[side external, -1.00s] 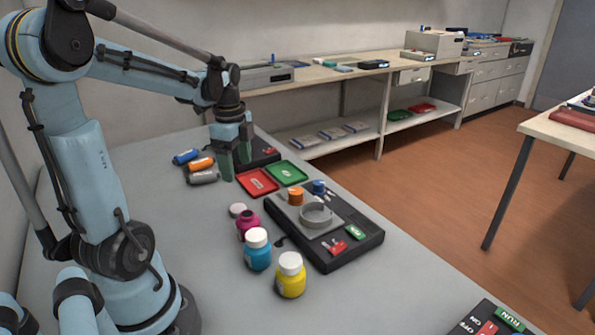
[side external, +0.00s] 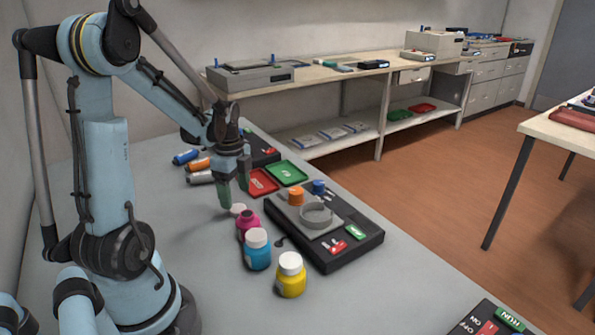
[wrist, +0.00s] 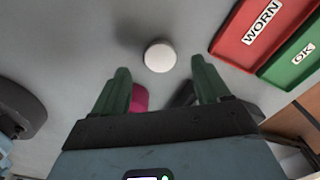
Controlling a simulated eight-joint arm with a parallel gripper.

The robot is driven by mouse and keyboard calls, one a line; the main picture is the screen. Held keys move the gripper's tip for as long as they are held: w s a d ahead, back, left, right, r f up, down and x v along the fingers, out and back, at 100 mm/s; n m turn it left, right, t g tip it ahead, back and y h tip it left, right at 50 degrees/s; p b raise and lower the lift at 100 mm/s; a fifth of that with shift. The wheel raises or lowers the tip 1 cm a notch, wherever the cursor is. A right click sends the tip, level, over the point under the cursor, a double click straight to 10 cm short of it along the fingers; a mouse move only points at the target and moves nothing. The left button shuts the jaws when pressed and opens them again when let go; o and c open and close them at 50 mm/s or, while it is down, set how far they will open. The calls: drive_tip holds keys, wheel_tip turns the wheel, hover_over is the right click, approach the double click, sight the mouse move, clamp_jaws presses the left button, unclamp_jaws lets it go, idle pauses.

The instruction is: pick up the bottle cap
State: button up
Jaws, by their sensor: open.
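The white bottle cap (side external: 238,210) lies on the grey table just behind the open magenta bottle (side external: 247,228). In the wrist view the round cap (wrist: 159,56) lies just beyond my fingertips, roughly centred between them. My gripper (side external: 234,197) is open and empty, with its green fingers pointing down close to the cap. In the wrist view my gripper (wrist: 160,68) shows its two fingers spread apart. The magenta bottle (wrist: 139,98) shows between the fingers, partly hidden by the left one.
A blue bottle (side external: 257,250) and a yellow bottle (side external: 291,275) with white caps stand nearer the camera. A black device (side external: 340,250) is at the right. Red (side external: 263,180) and green (side external: 287,171) trays and several cartridges (side external: 199,165) lie behind.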

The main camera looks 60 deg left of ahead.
sight(237, 207)
drive_tip(key=shift+f, duration=2.05)
drive_tip(key=shift+c, duration=0.2)
drive_tip(key=c, duration=1.1)
drive_tip(key=shift+o, duration=0.2)
drive_tip(key=shift+r, duration=0.1)
